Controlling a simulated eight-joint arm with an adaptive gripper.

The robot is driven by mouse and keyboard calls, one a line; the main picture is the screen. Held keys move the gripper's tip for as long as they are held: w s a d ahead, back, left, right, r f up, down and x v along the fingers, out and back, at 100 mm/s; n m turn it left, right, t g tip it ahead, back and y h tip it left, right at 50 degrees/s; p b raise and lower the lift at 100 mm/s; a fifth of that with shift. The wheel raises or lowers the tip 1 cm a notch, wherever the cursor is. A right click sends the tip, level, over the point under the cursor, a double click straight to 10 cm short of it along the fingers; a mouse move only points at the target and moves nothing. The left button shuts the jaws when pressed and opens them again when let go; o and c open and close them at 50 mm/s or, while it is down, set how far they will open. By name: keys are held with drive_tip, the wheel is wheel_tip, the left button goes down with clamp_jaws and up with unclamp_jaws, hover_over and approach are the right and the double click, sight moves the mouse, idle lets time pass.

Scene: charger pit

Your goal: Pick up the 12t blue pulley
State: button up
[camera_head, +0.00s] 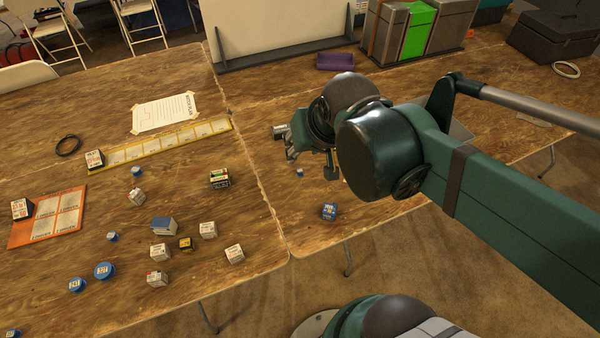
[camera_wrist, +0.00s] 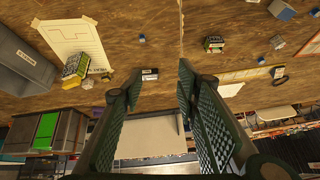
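Several blue pulleys lie on the left table in the head view: two larger ones (camera_head: 104,271) (camera_head: 77,285) near its front, a small one (camera_head: 112,237) behind them, and another small one (camera_head: 136,171) farther back. A tiny blue piece (camera_head: 299,173) lies on the right table beside my gripper. The tooth labels on the small ones are too small to read, so I cannot tell which is 12t. My gripper (camera_head: 310,163) is over the right table. In the wrist view its fingers (camera_wrist: 158,82) are spread wide with nothing held between them.
A small labelled box (camera_wrist: 150,74) shows beyond the fingertips. Several small boxes (camera_head: 160,252) crowd the left table, with a yellow strip tray (camera_head: 165,143) and an orange mat (camera_head: 50,215). A blue box (camera_head: 329,211) sits near the right table's front edge. Grey and green bins (camera_head: 418,28) stand at the back.

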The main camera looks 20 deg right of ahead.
drive_tip(key=w+d+f+m+g, duration=0.3)
drive_tip(key=w+f+m, duration=0.4)
drive_tip(key=w+m, duration=0.25)
drive_tip(key=m+g, duration=0.3)
drive_tip(key=m, duration=0.6)
hover_over(300, 170)
drive_tip(key=shift+w+a+f, duration=0.1)
drive_tip(key=shift+a+f, duration=0.05)
drive_tip(key=shift+f, duration=4.05)
drive_tip(key=shift+a+f, duration=0.15)
drive_tip(key=shift+f, duration=4)
drive_tip(key=shift+f, duration=0.1)
drive_tip(key=shift+f+b, duration=0.5)
drive_tip(key=shift+f, duration=0.65)
drive_tip(key=shift+d+f+b, duration=0.15)
drive_tip(key=shift+f+b, duration=0.3)
drive_tip(key=shift+f, duration=0.9)
drive_tip(key=shift+d+f+b, duration=0.15)
drive_tip(key=shift+f+b, duration=0.25)
drive_tip(key=shift+f, duration=0.9)
